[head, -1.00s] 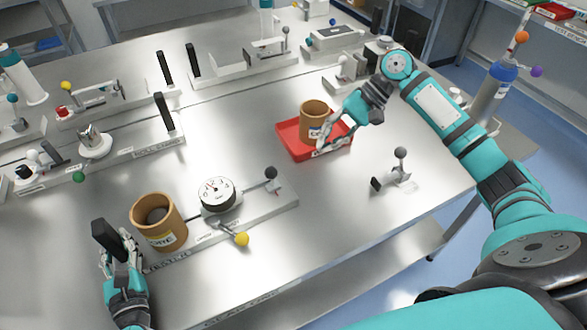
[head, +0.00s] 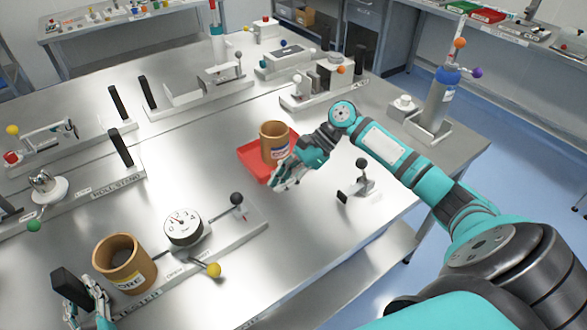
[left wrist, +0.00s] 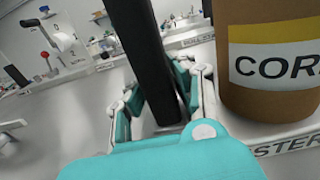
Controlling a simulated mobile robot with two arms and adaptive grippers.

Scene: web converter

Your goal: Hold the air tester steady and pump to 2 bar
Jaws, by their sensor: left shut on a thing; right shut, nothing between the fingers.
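The air tester is a long pale base (head: 258,228) labelled TESTER along its front edge, on the steel table. It carries a round white dial gauge (head: 183,227), a black-knobbed lever (head: 236,199) and a yellow-knobbed valve lever (head: 213,270). The needle's exact reading is too small to tell. A brown core (head: 125,266) stands at its left end. My left gripper (head: 88,303) is shut on the upright black handle (left wrist: 150,60) beside the core, at the tester's left end.
A red tray (head: 252,163) holds another brown core (head: 274,138). A small grey stand with a dark knob (head: 361,180) stands right of my right gripper. Roll stands and other fixtures line the left and back. A blue bottle (head: 441,95) stands at the right. Table between tester and tray is clear.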

